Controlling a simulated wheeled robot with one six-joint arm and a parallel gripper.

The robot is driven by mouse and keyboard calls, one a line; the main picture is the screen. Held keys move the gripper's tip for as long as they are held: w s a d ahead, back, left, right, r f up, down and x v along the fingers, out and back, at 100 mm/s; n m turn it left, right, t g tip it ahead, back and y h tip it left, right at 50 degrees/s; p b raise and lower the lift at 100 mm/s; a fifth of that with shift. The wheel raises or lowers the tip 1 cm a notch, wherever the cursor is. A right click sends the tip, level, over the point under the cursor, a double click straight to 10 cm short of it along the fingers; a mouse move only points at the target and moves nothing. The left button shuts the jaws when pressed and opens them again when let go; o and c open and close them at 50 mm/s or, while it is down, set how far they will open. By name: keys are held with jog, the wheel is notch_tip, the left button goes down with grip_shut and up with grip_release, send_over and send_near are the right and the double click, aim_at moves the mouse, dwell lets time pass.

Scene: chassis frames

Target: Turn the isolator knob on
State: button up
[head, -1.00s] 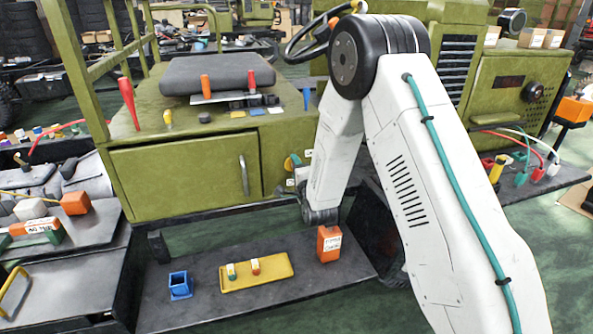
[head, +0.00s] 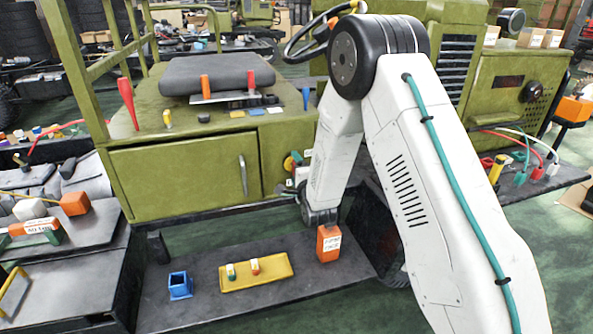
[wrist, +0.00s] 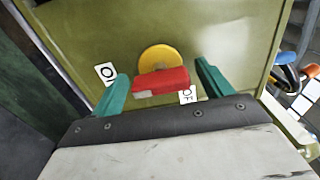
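The isolator knob is a red bar handle (wrist: 165,80) on a round yellow disc (wrist: 158,57), on the olive green panel in the wrist view. The bar lies nearly level in that view. A white label (wrist: 106,73), seemingly ON, is at its left; another (wrist: 188,94), seemingly OFF, is by its right end, partly hidden. My gripper (wrist: 164,74) is open, one teal finger beyond each end of the bar, with visible gaps. In the head view the yellow disc (head: 288,163) is small beside my wrist, and the gripper is mostly hidden.
Below the panel, a dark shelf (head: 205,300) holds an orange box (head: 328,243), a yellow tray (head: 258,285) and a blue holder (head: 180,286). A green cabinet door (head: 180,178) is left of the knob. Coloured cables (wrist: 290,78) show at the right in the wrist view.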

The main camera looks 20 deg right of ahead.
jog(key=s, duration=0.7)
jog(key=shift+s, duration=0.4)
